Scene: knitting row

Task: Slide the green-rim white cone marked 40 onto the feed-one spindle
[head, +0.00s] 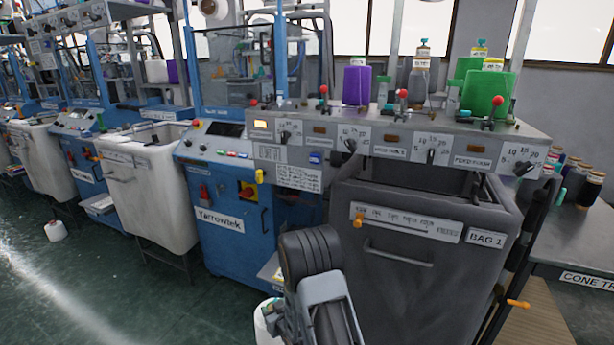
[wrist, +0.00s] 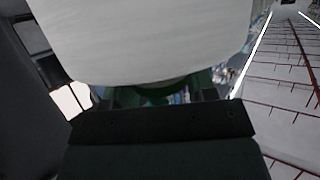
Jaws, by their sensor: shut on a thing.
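A white cone (wrist: 150,40) fills the upper middle of the wrist view, with a dark green rim (wrist: 160,91) at its lower end. My gripper (wrist: 155,118) is shut on it; the finger contact is mostly hidden. No number 40 shows on the visible side. In the head view, a white part, likely this cone (head: 263,322), shows low beside my arm, which hides the rest. The feed panel (head: 400,138) has several dials and cones above it. I cannot tell for sure which spindle is feed one.
A purple cone (head: 357,86), a grey cone (head: 418,84) and a green cone (head: 488,92) stand above the panel. Red-knobbed levers line its top. A grey bin marked BAG 1 (head: 415,265) is below. A table with several cones (head: 590,190) is at right.

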